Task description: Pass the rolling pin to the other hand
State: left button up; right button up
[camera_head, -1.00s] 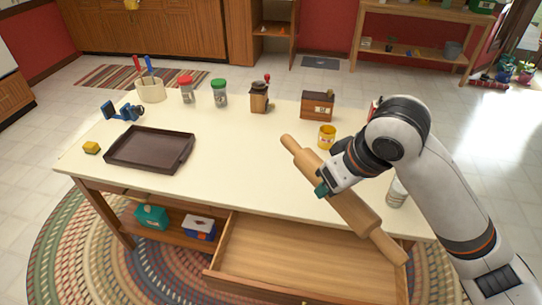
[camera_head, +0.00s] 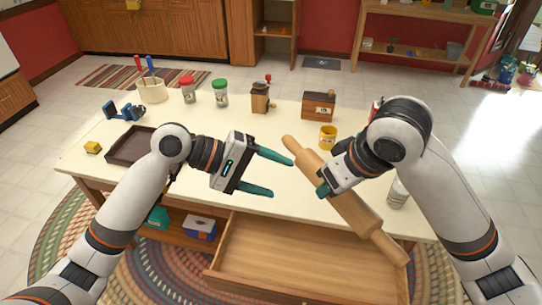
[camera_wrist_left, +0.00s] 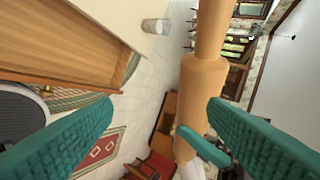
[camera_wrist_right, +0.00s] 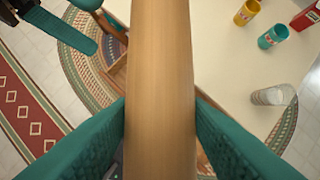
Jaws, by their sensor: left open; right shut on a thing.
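The wooden rolling pin (camera_head: 352,208) is held slanting above the right part of the table, one handle up toward the back left, the other down toward the front right. My right gripper (camera_head: 328,190) is shut on its barrel; the right wrist view shows the barrel (camera_wrist_right: 160,90) between both teal fingers. My left gripper (camera_head: 270,172) is open and empty, just left of the pin, its fingers pointing at it. In the left wrist view the pin (camera_wrist_left: 202,95) stands ahead, seen between the open fingers. A left finger (camera_wrist_right: 62,28) shows at the right wrist view's upper left.
The cream table (camera_head: 245,125) carries a dark tray (camera_head: 128,147), a yellow mug (camera_head: 327,137), a wooden box (camera_head: 318,106), a grinder (camera_head: 260,98), and jars (camera_head: 220,92). A glass (camera_head: 397,193) stands near the right edge. An open drawer (camera_head: 290,262) juts out below.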

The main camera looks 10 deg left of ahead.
aim_at(314, 175)
pick_arm(q)
notch_tip(314, 175, up, 6)
jog(key=s, duration=0.1)
jog(key=x, duration=1.2)
jog(key=shift+d+f, duration=0.1)
jog(key=shift+d, duration=0.2)
jog(key=shift+s, duration=0.1)
jog(key=c, duration=1.2)
jog(key=shift+c, duration=0.4)
pick_arm(e)
jog(key=o, duration=0.9)
jog(key=shift+c, duration=0.2)
jog(key=shift+o, duration=0.2)
pick_arm(q)
jog(key=shift+s, duration=0.15)
pick_arm(e)
jog(key=shift+w+d+r, duration=0.1)
